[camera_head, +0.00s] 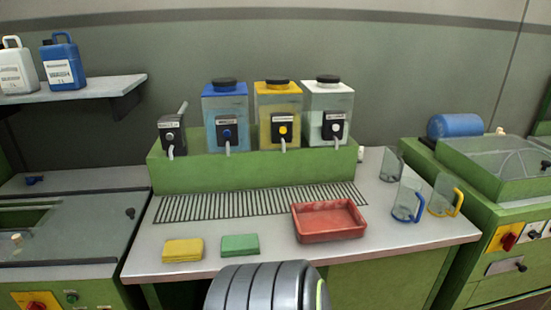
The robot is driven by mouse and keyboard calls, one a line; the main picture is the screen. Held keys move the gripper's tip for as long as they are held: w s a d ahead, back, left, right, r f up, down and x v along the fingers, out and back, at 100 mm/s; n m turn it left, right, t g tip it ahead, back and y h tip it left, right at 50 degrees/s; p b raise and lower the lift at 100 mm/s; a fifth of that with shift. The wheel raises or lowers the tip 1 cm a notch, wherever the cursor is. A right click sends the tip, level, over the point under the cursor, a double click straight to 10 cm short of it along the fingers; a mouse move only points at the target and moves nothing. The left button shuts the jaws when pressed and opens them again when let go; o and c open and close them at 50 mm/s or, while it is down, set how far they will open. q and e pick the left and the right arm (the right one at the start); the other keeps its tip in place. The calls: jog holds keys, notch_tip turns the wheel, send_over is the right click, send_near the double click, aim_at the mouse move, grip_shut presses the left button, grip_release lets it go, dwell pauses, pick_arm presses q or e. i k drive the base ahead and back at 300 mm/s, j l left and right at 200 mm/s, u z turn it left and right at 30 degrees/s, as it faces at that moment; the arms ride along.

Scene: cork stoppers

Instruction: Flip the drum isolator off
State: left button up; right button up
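Two red rotary switches on yellow plates are in view. One switch (508,241) is on the front of the green machine at the right; its red knob looks slightly tilted, but its position is too small to read. The other switch (37,304) is on the front of the green machine at the lower left, partly cut off by the bottom edge. No readable label shows which one is the drum isolator. Neither of my grippers is in view. A dark ribbed part, which looks like mine, fills the bottom middle.
The middle bench (260,256) holds a red tray (328,236), yellow cloth (183,250), green cloth (240,245) and clear jugs (407,200). Dispenser tanks (278,104) stand behind. A blue cylinder (455,126) lies on the right machine (465,200). A shelf (75,97) holds canisters.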

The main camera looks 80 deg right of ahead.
aim_at(509, 240)
jog(key=z, duration=4.25)
